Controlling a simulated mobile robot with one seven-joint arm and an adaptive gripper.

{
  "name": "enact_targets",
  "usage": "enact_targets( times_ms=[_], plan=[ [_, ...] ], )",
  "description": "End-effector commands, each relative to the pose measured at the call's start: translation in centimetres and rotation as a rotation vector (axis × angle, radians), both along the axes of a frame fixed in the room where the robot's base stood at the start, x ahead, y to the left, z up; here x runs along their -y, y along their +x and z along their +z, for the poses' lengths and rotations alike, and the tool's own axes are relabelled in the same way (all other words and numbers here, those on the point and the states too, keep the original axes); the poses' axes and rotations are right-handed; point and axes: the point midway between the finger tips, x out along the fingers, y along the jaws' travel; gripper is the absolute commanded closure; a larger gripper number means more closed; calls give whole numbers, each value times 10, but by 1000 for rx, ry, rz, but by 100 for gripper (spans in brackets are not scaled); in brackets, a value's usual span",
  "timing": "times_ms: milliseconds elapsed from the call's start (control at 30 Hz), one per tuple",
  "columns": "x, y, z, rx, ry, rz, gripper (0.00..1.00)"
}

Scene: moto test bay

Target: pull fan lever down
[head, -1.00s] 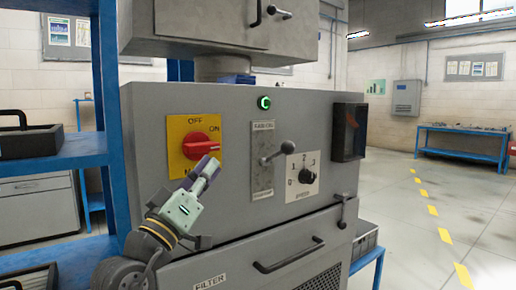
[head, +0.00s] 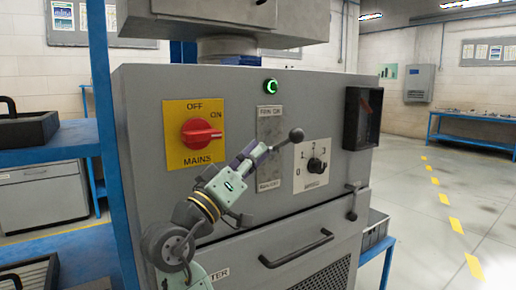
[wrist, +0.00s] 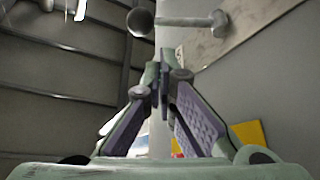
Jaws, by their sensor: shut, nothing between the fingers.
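The fan lever (head: 296,135) has a dark ball knob and a grey rod pointing right and slightly up from its metal plate (head: 270,124). My gripper (head: 260,150) is shut and empty in front of that plate, overlapping the lever's base in the head view. In the wrist view the fingertips (wrist: 160,76) meet below the lever rod (wrist: 182,21), with the lever knob (wrist: 140,22) beyond them. A visible gap separates the tips from the rod there. The lever's pivot is mostly hidden by my gripper in the head view.
A red mains switch (head: 200,132) on a yellow plate is left of the lever. A speed knob (head: 316,165) sits just below right. A dark box (head: 362,118) projects further right. A green-lit button (head: 270,87) is above. A drawer handle (head: 296,249) sticks out below.

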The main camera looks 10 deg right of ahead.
Motion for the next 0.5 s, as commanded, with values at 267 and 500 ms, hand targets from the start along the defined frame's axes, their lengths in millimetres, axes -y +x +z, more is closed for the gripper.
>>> enact_targets(
  times_ms=[267,500],
  plan=[
    [38,27,26,-2,0,-4,100],
    [53,39,33,0,1,-1,100]
  ],
)
